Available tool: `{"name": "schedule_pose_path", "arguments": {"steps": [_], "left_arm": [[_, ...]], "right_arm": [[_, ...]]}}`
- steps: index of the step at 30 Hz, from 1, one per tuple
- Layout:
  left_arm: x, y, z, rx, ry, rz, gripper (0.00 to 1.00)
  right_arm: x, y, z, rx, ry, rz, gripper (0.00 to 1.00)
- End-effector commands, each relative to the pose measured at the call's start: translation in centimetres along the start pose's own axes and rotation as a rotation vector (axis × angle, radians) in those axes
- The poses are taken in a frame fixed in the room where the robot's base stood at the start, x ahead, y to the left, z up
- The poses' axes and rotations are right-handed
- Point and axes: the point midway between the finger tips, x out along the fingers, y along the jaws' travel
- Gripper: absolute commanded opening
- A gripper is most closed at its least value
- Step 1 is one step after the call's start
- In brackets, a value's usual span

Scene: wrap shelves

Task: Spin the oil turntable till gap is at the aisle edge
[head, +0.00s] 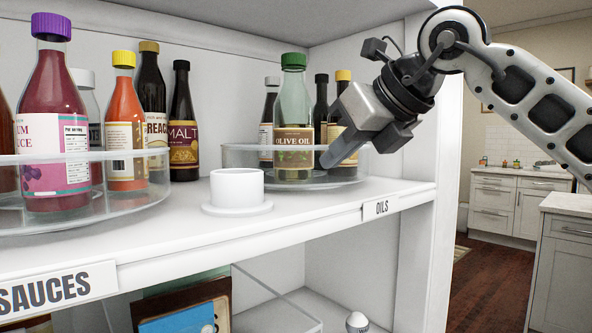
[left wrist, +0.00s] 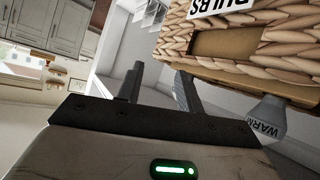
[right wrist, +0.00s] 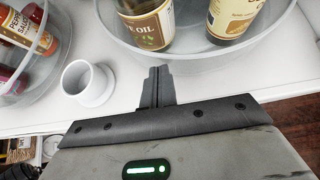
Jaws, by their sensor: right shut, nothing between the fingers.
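The oil turntable (head: 233,157) is a clear round tray with a low rim, on the right part of the white shelf above the OILS label (head: 381,207). It holds a green olive oil bottle (head: 293,120) and several darker bottles behind and beside it. My right gripper (head: 328,160) is shut and empty at the front of the tray, close to its rim; I cannot tell if it touches. In the right wrist view its fingers (right wrist: 157,88) are together, just in front of the rim (right wrist: 215,62). My left gripper (left wrist: 158,85) is open, with its fingers apart, near a wicker basket.
A sauces turntable (head: 120,205) with several bottles stands at the left of the shelf. A small white cup on a saucer (head: 237,188) sits between the turntables. A side panel (head: 430,130) bounds the shelf at right. The basket (left wrist: 245,40) and a bulb (left wrist: 265,122) are near my left gripper.

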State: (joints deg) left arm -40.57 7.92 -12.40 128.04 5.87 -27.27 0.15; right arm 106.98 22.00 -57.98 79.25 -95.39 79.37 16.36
Motion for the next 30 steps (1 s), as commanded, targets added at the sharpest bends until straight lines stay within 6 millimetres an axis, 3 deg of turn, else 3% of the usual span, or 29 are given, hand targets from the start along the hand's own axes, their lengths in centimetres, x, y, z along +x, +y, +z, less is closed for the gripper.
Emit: {"name": "schedule_pose_path", "arguments": {"steps": [8,20,30], "left_arm": [[-0.1,0.0,-0.1,0.000,0.000,0.000,0.36],[-0.4,0.1,-0.7,0.000,0.000,0.000,0.36],[-0.4,0.1,-0.7,0.000,0.000,0.000,0.36]], "right_arm": [[0.0,-0.2,0.0,0.000,0.000,0.000,0.00],[-0.3,-2.2,-0.2,0.001,-0.001,0.001,0.00],[-0.3,-2.3,-0.2,0.000,-0.002,0.001,0.00]]}}
